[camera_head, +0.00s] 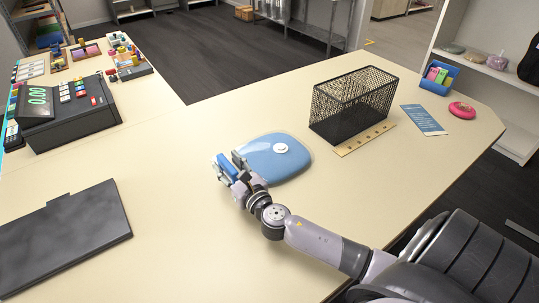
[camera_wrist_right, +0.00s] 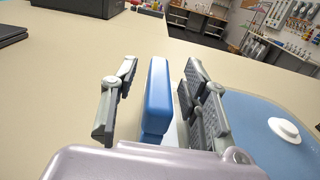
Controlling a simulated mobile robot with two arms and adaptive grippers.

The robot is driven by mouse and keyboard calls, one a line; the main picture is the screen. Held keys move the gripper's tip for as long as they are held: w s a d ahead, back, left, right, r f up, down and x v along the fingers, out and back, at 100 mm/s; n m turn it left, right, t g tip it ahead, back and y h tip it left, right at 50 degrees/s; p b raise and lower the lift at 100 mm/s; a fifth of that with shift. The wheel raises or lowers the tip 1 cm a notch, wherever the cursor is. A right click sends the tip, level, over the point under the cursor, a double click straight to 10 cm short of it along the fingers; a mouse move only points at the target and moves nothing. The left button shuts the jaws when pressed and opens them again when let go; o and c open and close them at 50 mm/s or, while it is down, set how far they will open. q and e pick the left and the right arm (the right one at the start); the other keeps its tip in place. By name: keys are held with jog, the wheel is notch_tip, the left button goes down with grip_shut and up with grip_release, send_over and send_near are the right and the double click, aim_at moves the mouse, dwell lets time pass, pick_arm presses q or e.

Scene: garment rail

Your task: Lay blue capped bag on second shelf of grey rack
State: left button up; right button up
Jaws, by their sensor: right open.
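The blue capped bag (camera_head: 262,152) lies flat on the cream table, with a round white cap (camera_head: 281,148) on top. In the right wrist view the bag (camera_wrist_right: 262,125) is at the right. My right gripper (camera_head: 232,168) is at the bag's left edge with its fingers apart. A raised blue piece (camera_wrist_right: 157,95) stands between the fingers, closer to the right one and with a gap to the left one. Its join to the bag is hidden. A grey metal rack (camera_head: 312,31) stands at the back; it is cut off at the top, so I cannot tell its shelves. My left gripper is out of view.
A black mesh basket (camera_head: 352,105) stands right of the bag, near a blue card (camera_head: 423,120), a pink disc (camera_head: 462,110) and a blue box (camera_head: 439,76). A cash register (camera_head: 70,113) and a dark flat panel (camera_head: 62,240) are at the left. The table between is clear.

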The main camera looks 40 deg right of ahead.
jog(key=shift+w+f, duration=0.1)
jog(key=shift+w, duration=0.4)
jog(key=shift+s, duration=0.1)
jog(key=shift+c, duration=0.7)
grip_shut()
